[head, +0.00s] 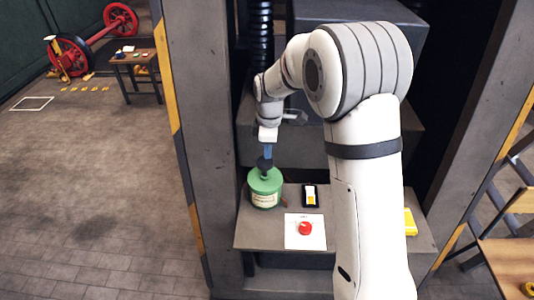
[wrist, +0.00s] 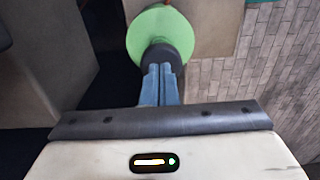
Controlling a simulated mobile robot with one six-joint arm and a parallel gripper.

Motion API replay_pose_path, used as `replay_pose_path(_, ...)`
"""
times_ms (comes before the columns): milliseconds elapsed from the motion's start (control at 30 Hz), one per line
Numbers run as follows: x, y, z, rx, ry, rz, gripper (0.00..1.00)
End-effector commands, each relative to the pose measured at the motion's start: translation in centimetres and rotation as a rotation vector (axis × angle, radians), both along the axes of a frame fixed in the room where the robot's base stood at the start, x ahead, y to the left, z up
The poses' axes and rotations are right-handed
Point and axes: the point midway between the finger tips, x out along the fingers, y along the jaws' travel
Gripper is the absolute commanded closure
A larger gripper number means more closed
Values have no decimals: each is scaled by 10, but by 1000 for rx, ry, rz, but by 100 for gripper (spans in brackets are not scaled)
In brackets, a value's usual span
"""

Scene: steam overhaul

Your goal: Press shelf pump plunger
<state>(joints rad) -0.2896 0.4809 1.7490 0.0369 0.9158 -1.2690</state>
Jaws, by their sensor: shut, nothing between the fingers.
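The shelf pump (head: 265,190) is a green can with a pale label, standing at the left end of the grey shelf. Its dark round plunger (head: 264,164) is on top. My gripper (head: 267,155) points down at the plunger, shut and empty, its blue fingertips at or just above the knob. In the wrist view the closed fingers (wrist: 161,70) overlap the dark plunger (wrist: 160,52) on the green pump (wrist: 160,30). I cannot tell whether they touch it or how far down the plunger is.
On the shelf (head: 262,238) are a red button on a white plate (head: 305,242), a black-framed switch (head: 310,195) and a yellow object (head: 410,222). Dark steel posts (head: 200,130) flank the shelf. A small table (head: 137,58) and red wheels stand far left.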

Motion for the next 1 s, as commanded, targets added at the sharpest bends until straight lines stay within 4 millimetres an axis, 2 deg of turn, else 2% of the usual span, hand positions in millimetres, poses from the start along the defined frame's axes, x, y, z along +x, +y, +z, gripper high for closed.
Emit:
replay_pose_path(200,3,0,51,3,-9,1,100)
replay_pose_path(400,3,-1,81,2,-8,1,100)
replay_pose_path(600,3,-1,92,2,-7,1,100)
replay_pose_path(1000,3,-1,93,2,-7,1,100)
